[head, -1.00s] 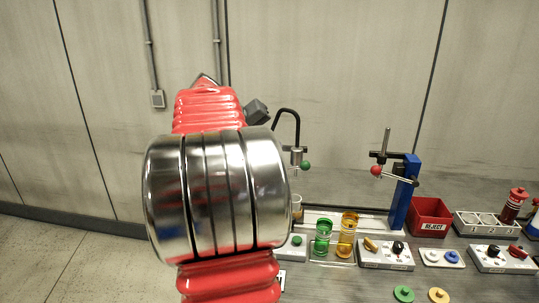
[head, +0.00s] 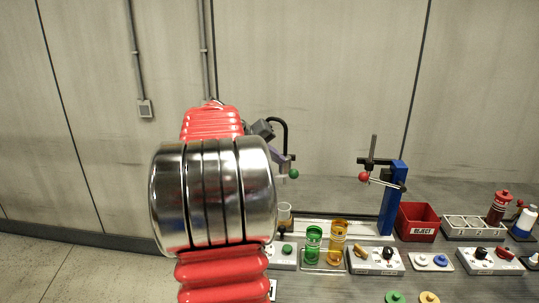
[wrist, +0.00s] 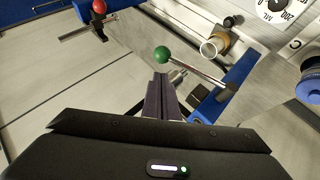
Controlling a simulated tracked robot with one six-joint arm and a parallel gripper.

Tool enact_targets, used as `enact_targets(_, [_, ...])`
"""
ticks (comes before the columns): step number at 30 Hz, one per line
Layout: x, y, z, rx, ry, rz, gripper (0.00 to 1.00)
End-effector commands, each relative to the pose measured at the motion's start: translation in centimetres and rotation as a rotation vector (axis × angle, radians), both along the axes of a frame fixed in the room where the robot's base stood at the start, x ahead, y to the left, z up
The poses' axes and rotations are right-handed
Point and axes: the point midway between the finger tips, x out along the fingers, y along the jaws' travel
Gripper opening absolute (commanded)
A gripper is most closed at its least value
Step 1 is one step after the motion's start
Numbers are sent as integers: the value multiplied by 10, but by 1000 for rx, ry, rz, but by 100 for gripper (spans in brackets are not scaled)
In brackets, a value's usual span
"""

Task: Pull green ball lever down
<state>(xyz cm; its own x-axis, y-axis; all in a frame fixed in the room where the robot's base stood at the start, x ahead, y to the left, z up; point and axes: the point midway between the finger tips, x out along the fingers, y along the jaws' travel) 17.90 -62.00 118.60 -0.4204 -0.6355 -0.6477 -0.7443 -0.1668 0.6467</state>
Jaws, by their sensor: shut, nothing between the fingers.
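The green ball (head: 294,174) shows just right of my arm in the head view. In the wrist view the green ball (wrist: 162,53) sits on the end of a metal lever rod (wrist: 205,74) that runs to a blue post (wrist: 232,90). My gripper (wrist: 160,78) is shut and empty, with its fingertips close to the ball and rod. I cannot tell whether they touch. In the head view my gripper (head: 283,161) is beside the ball, partly hidden by my arm. My arm hides the lever's post there.
A second lever with a red ball (head: 364,176) stands on a blue post (head: 391,200) to the right. Green (head: 313,244) and amber (head: 338,240) cylinders, a red reject bin (head: 418,222) and several switch boxes crowd the bench below.

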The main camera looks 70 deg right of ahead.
Motion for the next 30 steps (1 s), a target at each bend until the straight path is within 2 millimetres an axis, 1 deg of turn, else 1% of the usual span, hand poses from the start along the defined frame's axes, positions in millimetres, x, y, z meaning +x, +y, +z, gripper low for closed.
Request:
enact_targets(4, [-10,-14,-15,2,1,-2,0])
enact_targets(10, [-16,-25,-26,1,-1,0,0])
enact_targets(20, [-17,-27,-27,0,-1,1,0])
enact_targets(21, [-17,-24,-27,-1,-1,2,0])
enact_targets(30, [-20,-27,-30,6,-29,0,0])
